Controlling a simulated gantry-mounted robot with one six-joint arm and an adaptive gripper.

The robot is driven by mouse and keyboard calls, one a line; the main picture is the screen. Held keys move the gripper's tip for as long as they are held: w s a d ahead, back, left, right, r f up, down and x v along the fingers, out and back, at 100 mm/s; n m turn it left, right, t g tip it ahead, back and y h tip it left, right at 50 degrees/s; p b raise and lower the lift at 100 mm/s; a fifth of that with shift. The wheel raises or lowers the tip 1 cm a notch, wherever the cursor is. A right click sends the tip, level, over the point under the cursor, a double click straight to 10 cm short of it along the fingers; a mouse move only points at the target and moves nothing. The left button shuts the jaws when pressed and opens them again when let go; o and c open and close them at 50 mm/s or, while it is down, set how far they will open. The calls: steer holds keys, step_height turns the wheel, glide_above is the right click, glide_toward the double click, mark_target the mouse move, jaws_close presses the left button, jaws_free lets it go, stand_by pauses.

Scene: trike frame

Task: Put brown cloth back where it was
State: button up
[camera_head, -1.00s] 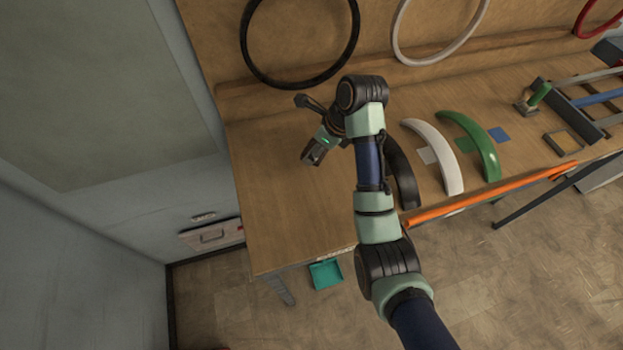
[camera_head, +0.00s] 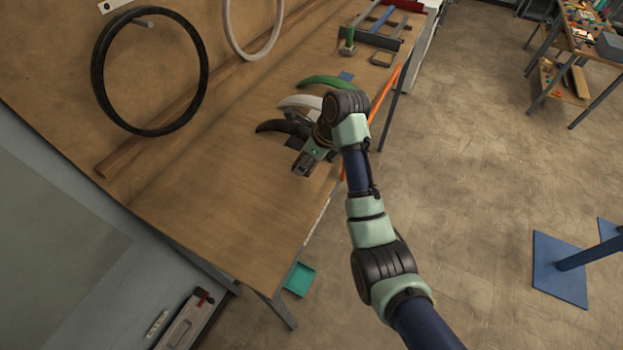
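I cannot make out a brown cloth in the camera view. My gripper (camera_head: 299,170) hangs over the wooden workbench (camera_head: 215,185), near the bench's front edge and beside the black fender (camera_head: 285,127). Its fingers are small and dark, so I cannot tell whether they are open or shut, and no cloth shows in them. My wrist covers part of the fenders and of the bench.
A white fender (camera_head: 300,101) and a green fender (camera_head: 333,82) lie beyond the black one. An orange bar (camera_head: 386,92) runs along the front edge. A black ring (camera_head: 204,80) hangs on the back board. The bench's near part is bare. A teal tray (camera_head: 300,279) is below.

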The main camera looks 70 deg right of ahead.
mark_target(304, 179)
steer(key=shift+f+p, duration=0.35)
steer(key=shift+f, duration=2.7)
steer(key=shift+f, duration=0.15)
steer(key=o, duration=1.1)
